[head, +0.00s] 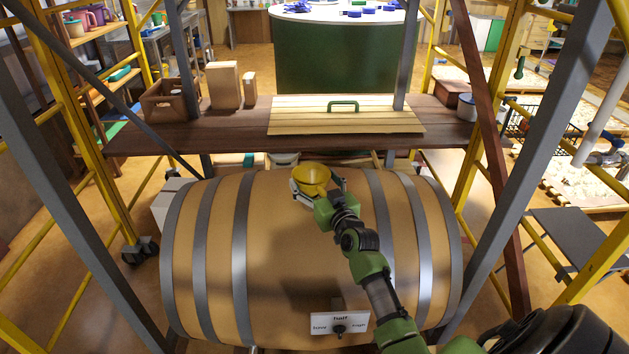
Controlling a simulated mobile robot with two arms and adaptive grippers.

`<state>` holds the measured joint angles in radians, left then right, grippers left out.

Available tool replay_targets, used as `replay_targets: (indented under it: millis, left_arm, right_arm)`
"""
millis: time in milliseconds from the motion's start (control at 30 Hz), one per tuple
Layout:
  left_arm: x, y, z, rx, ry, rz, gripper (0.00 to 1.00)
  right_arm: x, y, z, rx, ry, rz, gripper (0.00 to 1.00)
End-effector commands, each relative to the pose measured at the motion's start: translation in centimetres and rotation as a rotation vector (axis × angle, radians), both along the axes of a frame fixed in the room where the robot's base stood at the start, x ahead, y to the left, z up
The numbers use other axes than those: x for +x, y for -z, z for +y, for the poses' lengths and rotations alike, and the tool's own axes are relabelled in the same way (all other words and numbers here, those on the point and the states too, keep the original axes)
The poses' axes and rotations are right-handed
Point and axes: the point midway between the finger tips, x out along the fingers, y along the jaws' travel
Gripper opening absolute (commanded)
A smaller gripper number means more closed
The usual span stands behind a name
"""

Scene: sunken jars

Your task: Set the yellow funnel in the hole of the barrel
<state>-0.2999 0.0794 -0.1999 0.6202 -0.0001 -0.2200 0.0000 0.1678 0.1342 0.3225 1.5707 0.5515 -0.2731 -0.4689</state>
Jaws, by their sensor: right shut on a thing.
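The yellow funnel (312,176) is at the top of the wooden barrel (275,250), near the middle of its length. My right gripper (318,186) is shut on the funnel, its fingers on either side of it. The funnel's bowl faces up and seems slightly tilted. The barrel's hole is hidden, and I cannot tell whether the funnel's spout is in it or above it. The barrel lies on its side with grey metal hoops. My left gripper is not in view.
A wooden shelf (230,135) crosses behind the barrel, with a slatted lid (300,118) with a green handle, cardboard boxes (224,85) and a brown crate (170,100). Grey posts and yellow scaffold frames stand on both sides. A small sign (340,324) is on the barrel's front.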

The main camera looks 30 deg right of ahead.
Motion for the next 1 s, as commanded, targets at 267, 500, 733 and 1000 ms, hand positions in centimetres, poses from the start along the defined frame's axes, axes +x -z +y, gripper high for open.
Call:
replay_targets:
  millis: [267,500,733,1000]
  left_arm:
    - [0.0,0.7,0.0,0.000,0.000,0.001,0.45]
    - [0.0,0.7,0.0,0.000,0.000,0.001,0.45]
    - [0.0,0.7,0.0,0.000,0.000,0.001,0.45]
    - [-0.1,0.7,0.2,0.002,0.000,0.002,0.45]
  right_arm:
    - [0.0,0.9,0.0,-0.001,0.000,0.000,0.54]
    - [0.0,0.8,0.0,-0.001,0.000,0.000,0.93]
    - [0.0,0.9,0.0,-0.001,0.000,0.000,0.93]
    - [-1.2,0.9,0.2,-0.002,0.000,0.002,0.93]
